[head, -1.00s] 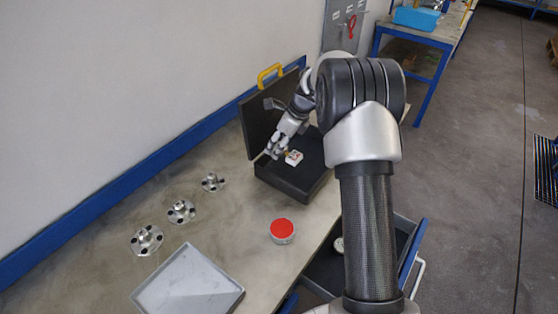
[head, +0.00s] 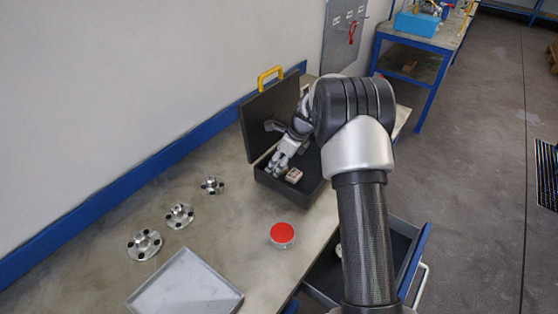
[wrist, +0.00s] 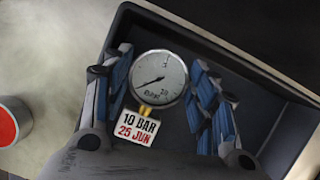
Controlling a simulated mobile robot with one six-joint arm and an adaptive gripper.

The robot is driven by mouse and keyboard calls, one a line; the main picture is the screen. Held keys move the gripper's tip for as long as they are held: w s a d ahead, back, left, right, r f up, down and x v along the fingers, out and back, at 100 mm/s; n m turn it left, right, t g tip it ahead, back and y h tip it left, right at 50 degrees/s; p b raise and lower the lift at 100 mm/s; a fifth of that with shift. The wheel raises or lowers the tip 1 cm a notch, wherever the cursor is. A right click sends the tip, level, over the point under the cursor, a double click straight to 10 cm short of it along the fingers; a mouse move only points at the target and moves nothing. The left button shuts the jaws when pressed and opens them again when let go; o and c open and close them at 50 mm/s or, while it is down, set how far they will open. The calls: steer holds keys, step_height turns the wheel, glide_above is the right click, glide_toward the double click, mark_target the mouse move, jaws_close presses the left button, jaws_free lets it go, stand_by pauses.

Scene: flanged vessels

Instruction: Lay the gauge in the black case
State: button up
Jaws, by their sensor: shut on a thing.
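The gauge (wrist: 158,77) has a round white dial, a brass stem and a white tag (wrist: 138,128) reading "10 BAR 25 JUN". My gripper (wrist: 160,88) has its blue-padded fingers on both sides of the dial and is shut on the gauge. The open black case (head: 292,198) stands on the bench with its lid (head: 262,118) raised. In the head view my gripper (head: 279,167) is low over the case's tray; the tag shows there too, while my fingers hide the dial. The case floor shows around the gauge in the wrist view; I cannot tell whether the gauge touches it.
A red-topped round tin (head: 282,235) stands on the bench in front of the case. Several flanged fittings (head: 180,215) stand along the left. A grey tray (head: 187,287) lies at the front. An open drawer (head: 325,275) juts out below the bench.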

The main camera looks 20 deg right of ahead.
steer(key=shift+f, duration=0.25)
steer(key=o, duration=1)
steer(key=shift+c, duration=0.2)
